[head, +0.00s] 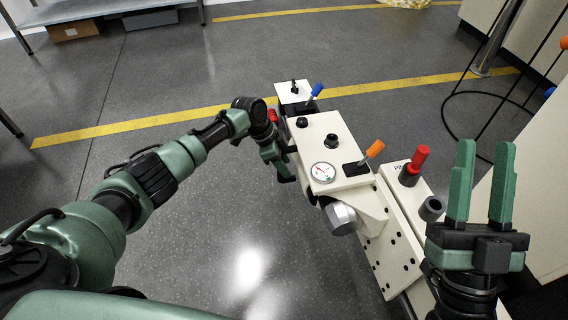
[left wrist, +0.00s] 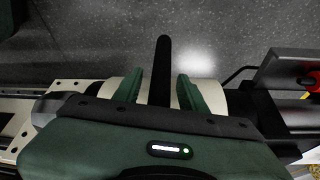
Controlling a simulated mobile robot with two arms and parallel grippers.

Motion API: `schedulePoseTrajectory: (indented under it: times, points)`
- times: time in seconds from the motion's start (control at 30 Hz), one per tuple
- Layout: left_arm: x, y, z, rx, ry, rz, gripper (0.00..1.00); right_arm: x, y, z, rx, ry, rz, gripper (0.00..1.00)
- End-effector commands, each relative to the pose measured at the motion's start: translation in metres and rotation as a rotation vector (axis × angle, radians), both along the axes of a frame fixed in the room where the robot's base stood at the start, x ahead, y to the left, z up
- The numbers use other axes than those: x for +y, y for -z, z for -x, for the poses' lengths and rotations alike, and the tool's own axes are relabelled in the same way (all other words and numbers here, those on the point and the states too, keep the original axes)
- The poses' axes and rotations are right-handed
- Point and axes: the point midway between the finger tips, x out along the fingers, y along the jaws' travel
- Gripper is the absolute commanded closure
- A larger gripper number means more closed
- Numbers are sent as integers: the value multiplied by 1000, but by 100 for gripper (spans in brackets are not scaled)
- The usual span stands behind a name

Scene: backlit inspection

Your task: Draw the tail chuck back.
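My left gripper (head: 284,172) is at the left side of the cream machine (head: 325,130). In the left wrist view its two fingers (left wrist: 160,90) stand apart, one on each side of a black bar handle (left wrist: 162,65), with small gaps visible. Behind the bar is a cream cylindrical part (left wrist: 208,93). I cannot tell for certain which part is the tail chuck; in the head view my arm and gripper hide much of that side. My right gripper (head: 485,150) is open and empty, fingers up, at the right of the machine.
On the machine are a blue lever (head: 315,91), an orange lever (head: 371,152), a gauge (head: 323,172) and a silver cylinder (head: 340,217). A red knob (head: 417,160) stands near my right gripper. A black wire stand (head: 490,95) is at the right. Floor left of the machine is clear.

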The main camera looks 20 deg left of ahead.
Motion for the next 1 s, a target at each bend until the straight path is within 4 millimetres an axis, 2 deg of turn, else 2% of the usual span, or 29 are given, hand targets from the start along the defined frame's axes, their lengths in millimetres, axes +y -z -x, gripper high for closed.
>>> schedulePoseTrajectory:
  times: [0.17, 0.27, 0.37, 0.6, 0.8, 1.0]
  points:
    - [1, -2, 1, 1, -1, 1, 59, 0, 0, -1, 7, 0, 2, 64]
    - [3, -9, 1, 0, 0, 1, 59, 1, 9, -10, 77, 3, 21, 64]
    - [6, -19, 3, 0, -1, 1, 59, 3, 23, -22, 174, 9, 50, 64]
    - [18, -48, 7, 0, -1, 0, 59, 1, 73, -45, 461, 26, 130, 64]
    - [24, -65, 10, 0, 1, 0, 59, -2, 109, -51, 638, 36, 178, 64]
    - [28, -72, 11, 0, -1, 0, 59, -4, 125, -51, 713, 40, 197, 64]
